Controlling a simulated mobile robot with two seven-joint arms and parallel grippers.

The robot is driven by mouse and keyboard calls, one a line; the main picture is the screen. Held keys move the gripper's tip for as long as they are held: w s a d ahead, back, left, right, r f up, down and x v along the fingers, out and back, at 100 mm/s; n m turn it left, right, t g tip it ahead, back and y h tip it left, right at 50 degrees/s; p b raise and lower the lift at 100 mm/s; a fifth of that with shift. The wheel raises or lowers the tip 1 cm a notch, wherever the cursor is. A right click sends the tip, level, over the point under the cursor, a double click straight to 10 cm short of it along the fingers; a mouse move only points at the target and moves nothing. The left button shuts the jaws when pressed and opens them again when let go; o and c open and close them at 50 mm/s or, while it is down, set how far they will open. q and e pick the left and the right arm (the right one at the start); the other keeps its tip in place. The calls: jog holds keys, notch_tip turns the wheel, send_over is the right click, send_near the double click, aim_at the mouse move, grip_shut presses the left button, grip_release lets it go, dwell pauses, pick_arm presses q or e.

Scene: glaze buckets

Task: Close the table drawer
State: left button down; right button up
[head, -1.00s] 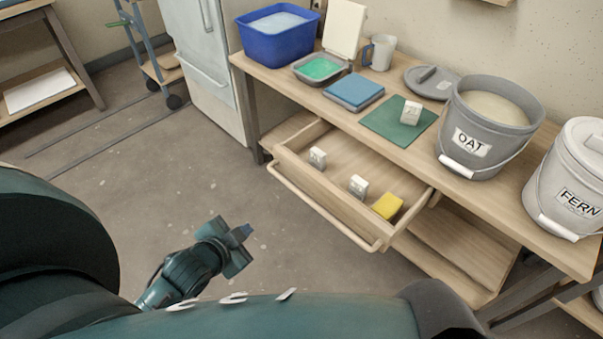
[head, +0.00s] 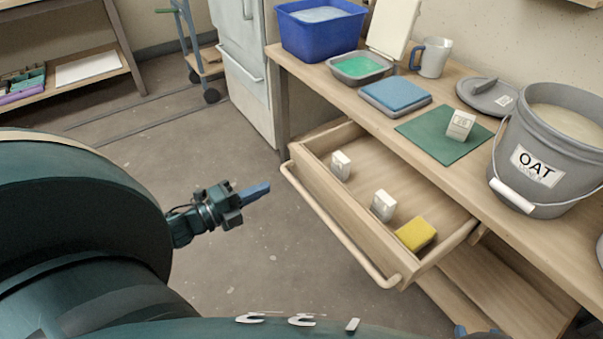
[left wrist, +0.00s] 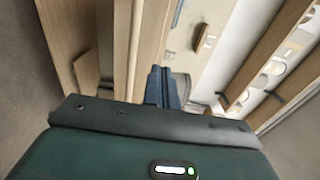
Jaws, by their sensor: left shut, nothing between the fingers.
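The table drawer (head: 345,217) stands pulled open from under the wooden worktable, its long rail handle (head: 335,229) facing the floor space. Two small white blocks (head: 341,165) and a yellow block (head: 416,234) lie inside it. My left gripper (head: 262,189) is shut and empty. It is left of the drawer front, apart from the handle, with its fingers pointing towards it. Its closed fingers show in the left wrist view (left wrist: 163,88), with pale wooden parts beyond that I cannot name surely. A small blue bit of my right gripper (head: 461,331) shows at the bottom edge; its jaws are unclear.
On the tabletop are a blue tub (head: 318,38), a green-filled tray (head: 360,68), a mug (head: 432,58), a blue stack (head: 396,95), a green mat (head: 420,133) and the OAT bucket (head: 550,150). A lower shelf (head: 495,290) lies under the table. Floor left of the drawer is clear.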

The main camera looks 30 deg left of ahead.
aim_at(310, 167)
pick_arm(q)
jog(key=b+x, duration=0.2)
jog(key=x, duration=0.8)
jog(key=shift+w+d, duration=0.1)
jog(key=shift+w, duration=0.2)
jog(key=shift+w+d, duration=0.15)
jog(key=shift+w, duration=0.1)
pick_arm(e)
jog(key=shift+w+a+n+t+y, duration=0.2)
jog(key=shift+w+n+t+y, duration=0.15)
jog(key=shift+t, duration=0.55)
